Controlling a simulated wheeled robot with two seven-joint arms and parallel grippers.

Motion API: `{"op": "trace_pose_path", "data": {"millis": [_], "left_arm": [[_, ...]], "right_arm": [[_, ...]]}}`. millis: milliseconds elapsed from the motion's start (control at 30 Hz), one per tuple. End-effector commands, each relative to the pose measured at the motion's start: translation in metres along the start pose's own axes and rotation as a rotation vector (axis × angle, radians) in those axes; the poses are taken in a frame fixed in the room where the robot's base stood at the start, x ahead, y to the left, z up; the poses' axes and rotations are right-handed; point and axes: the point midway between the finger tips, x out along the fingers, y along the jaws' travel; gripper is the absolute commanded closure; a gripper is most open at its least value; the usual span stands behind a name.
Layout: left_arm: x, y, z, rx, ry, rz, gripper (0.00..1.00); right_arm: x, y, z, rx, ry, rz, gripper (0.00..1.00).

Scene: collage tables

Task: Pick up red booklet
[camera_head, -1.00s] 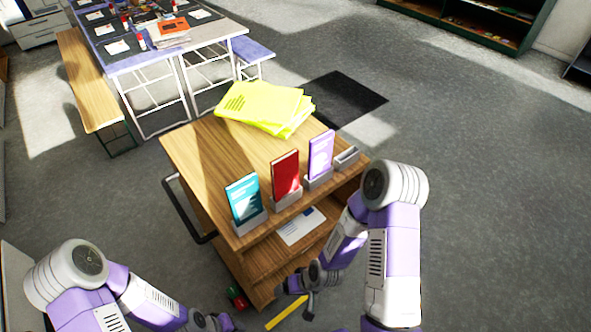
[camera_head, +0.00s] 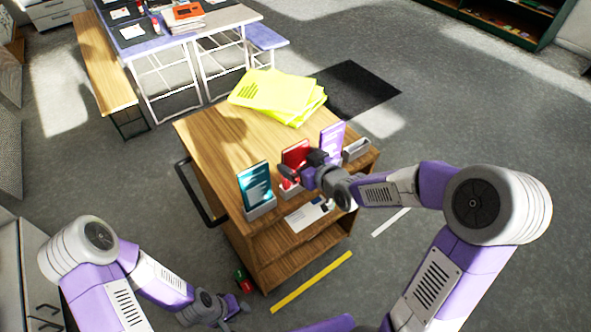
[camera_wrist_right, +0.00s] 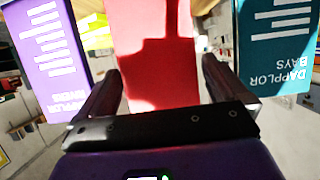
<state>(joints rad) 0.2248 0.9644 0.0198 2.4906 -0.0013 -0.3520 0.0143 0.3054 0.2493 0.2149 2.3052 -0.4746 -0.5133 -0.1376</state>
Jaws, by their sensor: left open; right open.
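The red booklet (camera_head: 295,152) stands upright in a small grey holder on the wooden cart (camera_head: 215,155), between a teal booklet (camera_head: 255,186) and a purple booklet (camera_head: 331,139). My right gripper (camera_head: 293,174) is open at the booklet's front and hides part of it. In the right wrist view, the red booklet (camera_wrist_right: 155,45) fills the space between the open fingers (camera_wrist_right: 160,85), and a dark shadow of the gripper falls on it. I cannot tell whether the fingers touch it. My left gripper (camera_head: 232,307) is low beside the cart, away from the booklets.
Yellow sheets (camera_head: 280,95) lie at the back of the cart top. An empty grey holder (camera_head: 356,149) stands right of the purple booklet. A leaflet (camera_head: 308,214) lies on the shelf below. A black mat (camera_head: 355,90) and a work table (camera_head: 215,25) are behind.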

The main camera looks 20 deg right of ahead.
Motion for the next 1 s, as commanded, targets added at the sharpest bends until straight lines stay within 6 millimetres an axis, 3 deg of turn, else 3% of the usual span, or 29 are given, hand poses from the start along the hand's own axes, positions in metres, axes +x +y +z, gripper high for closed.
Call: {"op": "trace_pose_path", "data": {"millis": [300,567,833,1000], "left_arm": [[0.006,-0.002,0.0,0.0,0.0,0.0,0.57],[0.006,-0.002,0.0,0.0,0.0,0.0,0.57],[0.006,-0.002,0.0,0.0,0.0,0.0,0.57],[0.006,-0.002,0.0,0.0,0.0,0.0,0.57]], "right_arm": [[0.042,0.002,0.001,0.001,-0.002,-0.001,0.0],[0.045,0.002,0.0,0.002,-0.002,0.001,0.0],[0.045,0.002,0.0,0.002,-0.002,0.0,0.38],[0.045,0.002,0.0,0.002,-0.001,0.001,0.39]]}}
